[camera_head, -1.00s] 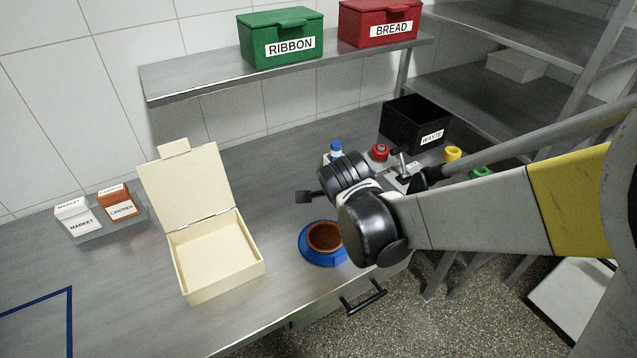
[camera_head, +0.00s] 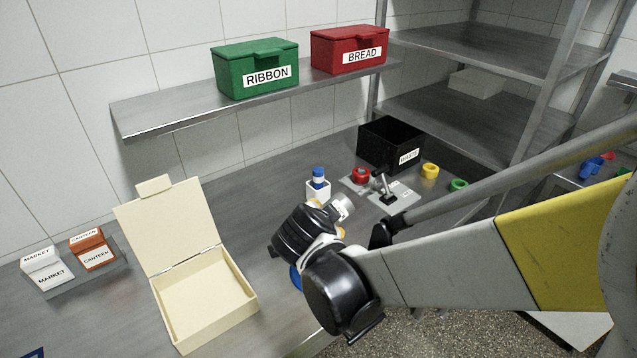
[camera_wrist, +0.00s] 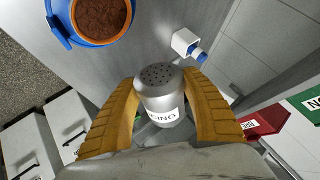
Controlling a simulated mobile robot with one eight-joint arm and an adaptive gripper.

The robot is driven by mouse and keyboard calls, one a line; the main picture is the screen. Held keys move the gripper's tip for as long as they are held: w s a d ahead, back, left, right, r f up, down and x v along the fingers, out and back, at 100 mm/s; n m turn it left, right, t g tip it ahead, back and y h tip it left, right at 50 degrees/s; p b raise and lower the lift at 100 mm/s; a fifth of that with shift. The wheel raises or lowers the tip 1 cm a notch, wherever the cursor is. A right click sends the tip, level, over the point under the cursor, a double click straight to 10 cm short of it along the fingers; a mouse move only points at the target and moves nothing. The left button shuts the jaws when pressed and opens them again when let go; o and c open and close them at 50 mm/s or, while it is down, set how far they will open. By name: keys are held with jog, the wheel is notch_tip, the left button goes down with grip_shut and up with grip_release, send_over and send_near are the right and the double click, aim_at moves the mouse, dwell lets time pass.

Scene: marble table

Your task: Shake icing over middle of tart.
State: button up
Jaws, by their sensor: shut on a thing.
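The icing shaker (camera_wrist: 160,96) is a silver cylinder with a perforated top and a white label partly reading "ICING". My gripper (camera_wrist: 160,100) is shut on it, with orange fingers on both sides. In the head view the shaker (camera_head: 342,207) shows as a silver end beyond my wrist, tilted; most of my gripper is hidden there. The brown tart (camera_wrist: 103,14) sits on a blue dish (camera_wrist: 62,22) at the upper left of the wrist view, apart from the shaker. In the head view only a sliver of the blue dish (camera_head: 296,279) shows behind my wrist.
A white bottle with a blue cap (camera_head: 318,189) stands behind my wrist. A red-topped item (camera_head: 361,175), a stamp-like tool (camera_head: 386,190) and a black waste bin (camera_head: 391,143) are further right. An open cream box (camera_head: 205,300) stands left. A shelf (camera_head: 190,108) overhangs the back.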

jog(key=shift+a+f+t+h+b, duration=0.1)
jog(key=shift+f+t+h+b, duration=0.1)
jog(key=shift+t+h+b, duration=0.15)
jog(key=t+h+b, duration=0.1)
jog(key=b, duration=0.1)
jog(key=n+t+b, duration=0.1)
jog(key=b, duration=0.1)
jog(key=shift+s+a+f+h, duration=0.1)
jog(key=shift+f+h, duration=0.1)
jog(key=shift+h, duration=0.15)
jog(key=shift+f+b, duration=0.2)
jog(key=shift+b, duration=0.25)
jog(key=shift+f+b, duration=1.8)
jog(key=shift+f, duration=0.8)
